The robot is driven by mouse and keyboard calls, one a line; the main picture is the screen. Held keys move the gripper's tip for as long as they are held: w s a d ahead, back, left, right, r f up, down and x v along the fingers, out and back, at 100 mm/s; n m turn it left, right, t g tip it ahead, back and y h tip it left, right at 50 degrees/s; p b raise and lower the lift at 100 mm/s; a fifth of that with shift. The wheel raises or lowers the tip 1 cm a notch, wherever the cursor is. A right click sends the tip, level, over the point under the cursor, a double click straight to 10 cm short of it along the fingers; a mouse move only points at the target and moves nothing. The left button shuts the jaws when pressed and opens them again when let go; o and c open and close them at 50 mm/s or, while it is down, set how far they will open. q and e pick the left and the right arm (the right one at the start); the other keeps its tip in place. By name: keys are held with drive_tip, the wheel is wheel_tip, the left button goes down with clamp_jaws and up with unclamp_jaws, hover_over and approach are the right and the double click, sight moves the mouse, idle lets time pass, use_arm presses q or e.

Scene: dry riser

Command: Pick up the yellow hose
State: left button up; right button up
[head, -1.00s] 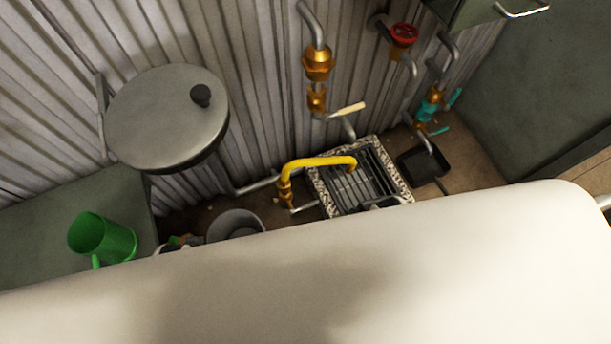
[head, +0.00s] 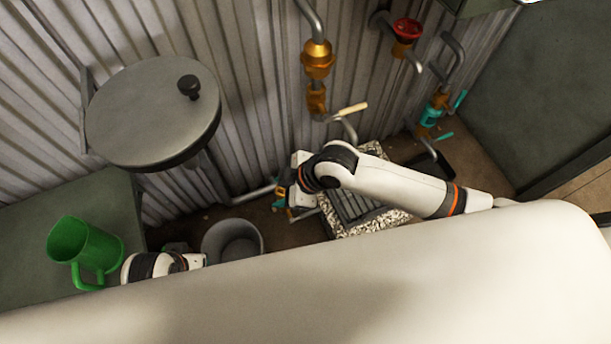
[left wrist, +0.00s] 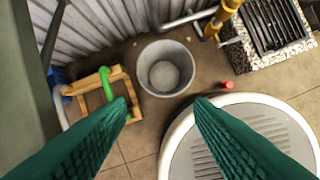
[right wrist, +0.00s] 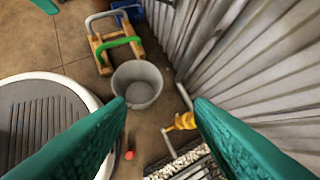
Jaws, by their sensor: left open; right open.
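The yellow hose (left wrist: 226,12) shows in part at the top of the left wrist view, running down to a brass fitting beside the drain. In the right wrist view a yellow-orange piece (right wrist: 182,122), hose or fitting, is close to the right finger. In the head view my right arm hides the hose. My right gripper (head: 284,196) is open beside the drain's left edge, with nothing seen between its fingers (right wrist: 160,104). My left gripper (left wrist: 160,104) is open and empty, low near the grey bucket; in the head view only its wrist shows clearly.
A grated drain (head: 372,213) with a speckled rim is below my right arm. A grey bucket (head: 232,240), a wooden frame (left wrist: 98,90) and a small red object (left wrist: 227,85) are on the floor. Valves (head: 317,60) line the corrugated wall. A green jug (head: 88,246) stands at left.

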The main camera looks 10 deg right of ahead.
drive_tip(key=w+d+f+n+h, duration=0.2)
drive_tip(key=w+d+f, duration=0.3)
drive_tip(key=w+d, duration=0.5)
drive_tip(key=f, duration=0.1)
drive_tip(key=f+b, duration=0.1)
drive_tip(key=f, duration=0.1)
drive_tip(key=f+b, duration=0.1)
drive_tip(key=shift+a+f, duration=0.35)
drive_tip(key=shift+f, duration=0.05)
drive_tip(key=shift+w+a+f, duration=0.1)
drive_tip(key=shift+f, duration=0.15)
drive_tip(key=b+x, duration=0.2)
drive_tip(key=x, duration=0.2)
drive_tip(key=shift+w+f, duration=0.25)
drive_tip(key=shift+w+a+f+b, duration=0.1)
drive_tip(key=shift+a+f+b, duration=0.05)
drive_tip(key=shift+f+b, duration=0.2)
use_arm(q)
drive_tip(key=r, duration=0.1)
drive_tip(key=r+t, duration=0.1)
drive_tip(key=shift+s+r, duration=0.3)
use_arm(e)
drive_tip(key=shift+r, duration=0.1)
clamp_jaws()
